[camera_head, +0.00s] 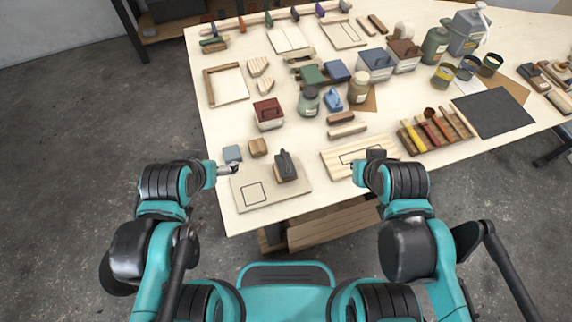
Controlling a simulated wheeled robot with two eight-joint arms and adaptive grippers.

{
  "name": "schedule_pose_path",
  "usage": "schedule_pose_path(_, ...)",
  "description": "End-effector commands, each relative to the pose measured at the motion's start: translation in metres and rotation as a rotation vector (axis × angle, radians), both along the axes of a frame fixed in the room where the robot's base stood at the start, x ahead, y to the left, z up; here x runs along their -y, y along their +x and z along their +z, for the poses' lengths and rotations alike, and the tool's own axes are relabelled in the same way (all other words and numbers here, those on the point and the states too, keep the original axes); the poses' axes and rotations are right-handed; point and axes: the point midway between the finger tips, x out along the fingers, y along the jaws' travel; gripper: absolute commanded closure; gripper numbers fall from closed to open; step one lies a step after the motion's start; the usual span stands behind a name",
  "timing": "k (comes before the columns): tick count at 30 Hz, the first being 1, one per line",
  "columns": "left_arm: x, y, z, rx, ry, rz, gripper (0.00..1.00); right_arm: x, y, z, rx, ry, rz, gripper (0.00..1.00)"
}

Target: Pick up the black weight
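A black weight (286,167), a dark block with a raised top, stands on a pale wooden board (238,194) at the table's front edge. The board has a dark square outline left of the weight. My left gripper (232,168) is at the board's left side, apart from the weight. My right gripper (354,171) is to the right of the weight, over the front edge of a second board (335,161). Both grippers are too small to tell open from shut. Neither touches the weight.
A blue-grey block (232,153) and a brown block (258,147) lie behind the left gripper. A red-topped box (268,113) and jars stand farther back. A tray of colored tools (436,131) lies right. The outlined square is bare.

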Motion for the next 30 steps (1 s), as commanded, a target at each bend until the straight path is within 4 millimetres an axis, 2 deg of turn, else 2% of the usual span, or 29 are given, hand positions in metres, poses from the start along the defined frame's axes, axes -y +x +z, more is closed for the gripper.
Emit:
schedule_pose_path(14, 0.0, 0.0, 0.0, 0.0, 0.0, 0.0, 0.15, 0.0, 0.0, 0.0, 0.0, 0.0, 0.0, 1.0)
schedule_pose_path(17, 0.0, 0.0, 0.001, 0.0, 0.0, 0.0, 0.15, -0.001, 0.001, 0.001, -0.003, 0.005, -0.004, 0.79)
schedule_pose_path(20, 0.0, 0.0, 0.007, 0.0, 0.0, 0.0, 0.15, -0.008, 0.005, 0.008, -0.03, 0.045, -0.041, 0.53)
schedule_pose_path(24, 0.0, 0.0, 0.027, 0.0, 0.0, 0.0, 0.15, -0.035, 0.02, 0.024, -0.138, 0.179, -0.199, 0.16)
schedule_pose_path(25, 0.0, 0.0, 0.032, 0.0, 0.0, 0.0, 0.15, -0.043, 0.025, 0.028, -0.17, 0.213, -0.248, 0.11)
schedule_pose_path(30, 0.0, 0.0, 0.06, 0.0, 0.0, 0.0, 0.15, -0.095, 0.044, 0.037, -0.357, 0.353, -0.578, 0.11)
